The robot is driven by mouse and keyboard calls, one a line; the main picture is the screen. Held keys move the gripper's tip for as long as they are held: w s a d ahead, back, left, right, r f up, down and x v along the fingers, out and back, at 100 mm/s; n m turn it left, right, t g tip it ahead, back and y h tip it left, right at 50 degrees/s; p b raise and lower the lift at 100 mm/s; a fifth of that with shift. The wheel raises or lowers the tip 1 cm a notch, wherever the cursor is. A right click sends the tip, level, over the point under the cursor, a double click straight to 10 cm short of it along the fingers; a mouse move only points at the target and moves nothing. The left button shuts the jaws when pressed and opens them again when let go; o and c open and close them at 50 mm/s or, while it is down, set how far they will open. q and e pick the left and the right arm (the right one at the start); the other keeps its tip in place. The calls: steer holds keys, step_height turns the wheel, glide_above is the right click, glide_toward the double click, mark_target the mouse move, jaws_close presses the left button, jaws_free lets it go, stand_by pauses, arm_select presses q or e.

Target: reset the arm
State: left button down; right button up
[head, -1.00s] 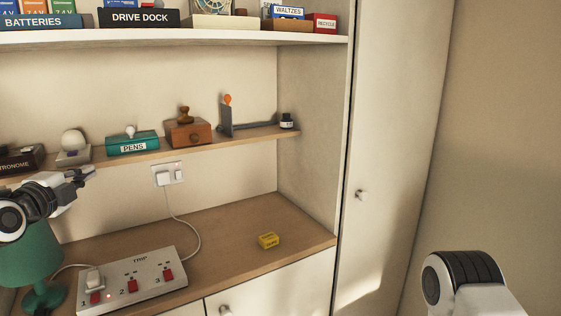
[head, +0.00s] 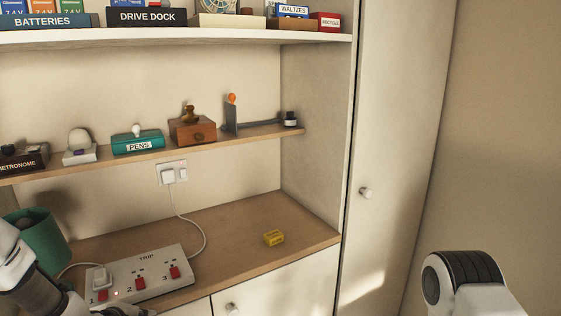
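I see nothing held by either arm.
The narrow shelf (head: 160,152) holds several items. A cabinet door (head: 400,130) stands right.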

arm_select(q)
steer(key=s+d+f+n+g, duration=0.2)
steer(key=s+d+f+g, duration=0.1)
steer(key=s+f, duration=0.55)
steer(key=s+d+f+n+g, duration=0.2)
steer(key=s+d+f, duration=0.1)
steer(key=s+f, duration=0.55)
steer(key=s+f+n+g+y, duration=0.1)
steer(key=s+f+n+g, duration=0.2)
steer(key=s+n, duration=1.3)
steer(key=shift+s+d+g+y, duration=0.2)
steer(key=shift+s+g+y, duration=0.2)
steer(key=shift+s+g, duration=0.35)
